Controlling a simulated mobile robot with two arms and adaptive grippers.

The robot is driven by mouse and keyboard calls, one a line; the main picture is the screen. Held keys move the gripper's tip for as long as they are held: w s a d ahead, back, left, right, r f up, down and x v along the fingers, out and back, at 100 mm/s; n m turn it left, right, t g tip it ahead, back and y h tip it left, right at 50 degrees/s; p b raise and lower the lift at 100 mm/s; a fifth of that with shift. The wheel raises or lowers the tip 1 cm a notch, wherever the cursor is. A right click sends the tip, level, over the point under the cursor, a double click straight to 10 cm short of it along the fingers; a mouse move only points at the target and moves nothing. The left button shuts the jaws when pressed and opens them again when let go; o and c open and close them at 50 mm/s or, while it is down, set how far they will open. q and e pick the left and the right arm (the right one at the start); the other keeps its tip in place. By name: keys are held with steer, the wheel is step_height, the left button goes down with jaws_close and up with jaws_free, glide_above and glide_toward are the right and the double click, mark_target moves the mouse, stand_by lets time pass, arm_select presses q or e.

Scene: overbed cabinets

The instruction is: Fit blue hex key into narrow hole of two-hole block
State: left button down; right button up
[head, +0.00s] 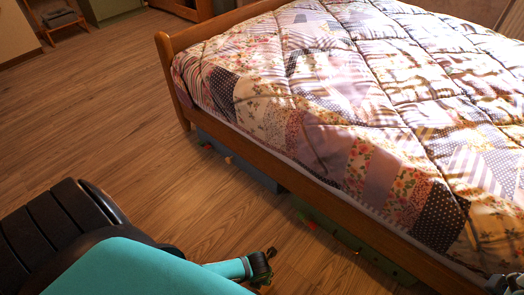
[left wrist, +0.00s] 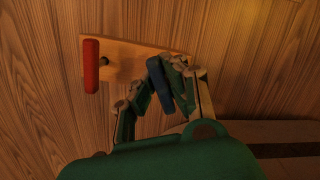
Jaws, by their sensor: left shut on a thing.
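In the left wrist view my left gripper (left wrist: 160,98) is shut on the blue hex key (left wrist: 160,84), which shows as a short dark blue bar, tilted, between the fingers. A light wooden block (left wrist: 126,58) lies beyond the fingers, partly covered by them. A red bar (left wrist: 91,66) stands at the block's left end, beside a small dark spot that may be a hole or a shaft. The narrow hole is not clearly visible, and I cannot tell whether the key touches the block. In the head view my left gripper (head: 261,268) is low over the floor.
A bed with a patchwork quilt (head: 310,90) fills the right of the head view. Under its wooden side rail are a grey-blue bin (head: 240,163) and a green bin (head: 345,238). Grey parts at the lower right corner may be my right gripper. The wooden floor (head: 110,110) at left is open.

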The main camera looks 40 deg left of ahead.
arm_select(q)
steer(key=shift+f+b, duration=0.55)
steer(key=shift+f, duration=0.25)
steer(key=c, duration=1.4)
jaws_free()
steer(key=shift+r, duration=0.1)
steer(key=r, duration=0.4)
steer(key=s+r, duration=0.1)
steer(key=r, duration=0.6)
steer(key=shift+s+d+r, duration=0.1)
steer(key=shift+s+r, duration=0.25)
steer(key=shift+s, duration=0.05)
